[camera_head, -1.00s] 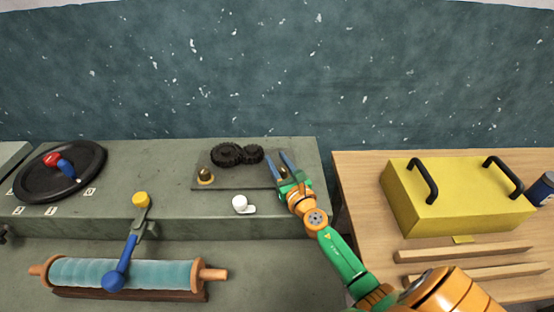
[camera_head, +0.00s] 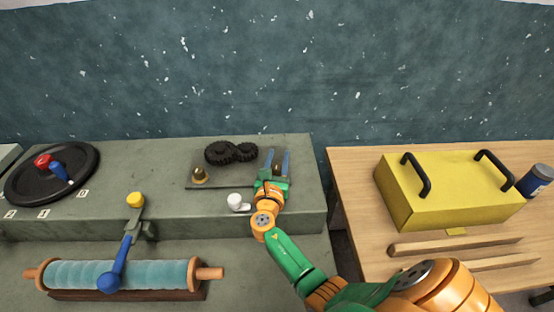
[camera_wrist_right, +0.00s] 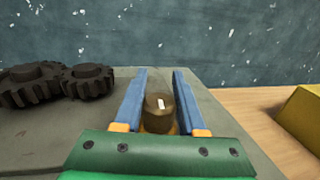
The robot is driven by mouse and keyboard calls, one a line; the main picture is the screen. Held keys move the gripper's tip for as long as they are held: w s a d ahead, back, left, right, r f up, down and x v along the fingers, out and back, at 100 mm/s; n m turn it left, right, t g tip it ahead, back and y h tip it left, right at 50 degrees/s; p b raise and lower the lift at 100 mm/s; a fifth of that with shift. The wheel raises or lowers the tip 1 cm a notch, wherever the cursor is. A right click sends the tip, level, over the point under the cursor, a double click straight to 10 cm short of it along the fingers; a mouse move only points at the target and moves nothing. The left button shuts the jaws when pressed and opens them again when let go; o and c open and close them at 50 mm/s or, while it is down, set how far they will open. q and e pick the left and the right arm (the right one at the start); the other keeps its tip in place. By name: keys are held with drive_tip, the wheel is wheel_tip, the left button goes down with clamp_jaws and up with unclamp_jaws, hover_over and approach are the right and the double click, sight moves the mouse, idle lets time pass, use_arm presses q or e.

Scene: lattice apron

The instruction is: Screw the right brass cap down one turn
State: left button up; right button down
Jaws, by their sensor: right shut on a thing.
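The right brass cap (camera_head: 277,171) is at the right end of a dark plate on the grey bench. In the right wrist view the cap (camera_wrist_right: 158,115) is a dark brass cylinder with a small white mark on top. My right gripper (camera_head: 277,157) has its two blue fingers on either side of the cap and is shut on it; the wrist view shows the fingers (camera_wrist_right: 160,98) flanking it. The left brass cap (camera_head: 199,176) sits at the plate's other end. My left gripper is not in view.
A white knob (camera_head: 236,201) is close left of my right wrist. A yellow box (camera_head: 450,195) with black handles stands on the wooden table at right.

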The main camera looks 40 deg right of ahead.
sight(276, 170)
drive_tip(key=shift+r, duration=0.1)
idle(0.3)
drive_tip(key=shift+c, duration=2.4)
unclamp_jaws()
drive_tip(key=v, duration=0.7)
